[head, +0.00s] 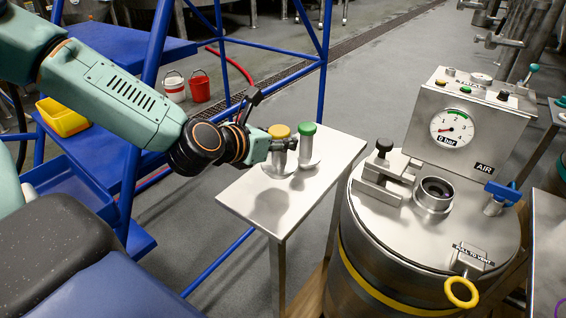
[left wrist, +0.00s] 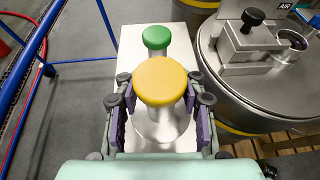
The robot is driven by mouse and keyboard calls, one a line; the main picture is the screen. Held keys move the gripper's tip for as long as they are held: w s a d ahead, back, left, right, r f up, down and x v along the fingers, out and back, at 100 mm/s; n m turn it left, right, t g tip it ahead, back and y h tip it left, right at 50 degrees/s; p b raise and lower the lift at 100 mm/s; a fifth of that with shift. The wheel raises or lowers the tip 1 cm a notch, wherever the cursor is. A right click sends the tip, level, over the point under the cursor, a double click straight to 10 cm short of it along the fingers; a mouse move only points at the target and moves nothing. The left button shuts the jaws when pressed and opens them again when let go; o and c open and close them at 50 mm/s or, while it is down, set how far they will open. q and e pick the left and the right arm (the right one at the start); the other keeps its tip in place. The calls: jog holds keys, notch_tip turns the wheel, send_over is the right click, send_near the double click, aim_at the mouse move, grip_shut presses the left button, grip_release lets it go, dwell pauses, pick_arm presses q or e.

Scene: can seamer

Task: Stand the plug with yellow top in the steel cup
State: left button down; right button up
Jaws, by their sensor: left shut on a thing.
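The plug with yellow top (head: 279,131) is upright at the small steel table, its wide metal base at or just above the tabletop; I cannot tell which. My left gripper (head: 286,145) is shut on its stem, below the yellow top. In the left wrist view the yellow top (left wrist: 160,82) sits between the purple finger pads of the left gripper (left wrist: 160,112), hiding part of the stem. The steel cup (head: 433,196) stands on the round vessel lid to the right, its dark round opening facing up. My right gripper is not in view.
A plug with green top (head: 308,142) stands close beside the held plug; it also shows in the left wrist view (left wrist: 156,38). The steel table (head: 295,212) is clear toward the front. A black-knobbed clamp (head: 383,165), gauge box (head: 455,128) and blue-handled valve (head: 499,197) surround the cup.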

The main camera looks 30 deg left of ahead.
aim_at(275, 156)
pick_arm(q)
jog(key=shift+s+f+b, duration=0.1)
jog(key=shift+f+b, duration=1)
jog(key=shift+f, duration=1.05)
jog(key=shift+r, duration=0.1)
jog(key=c, duration=0.8)
grip_release()
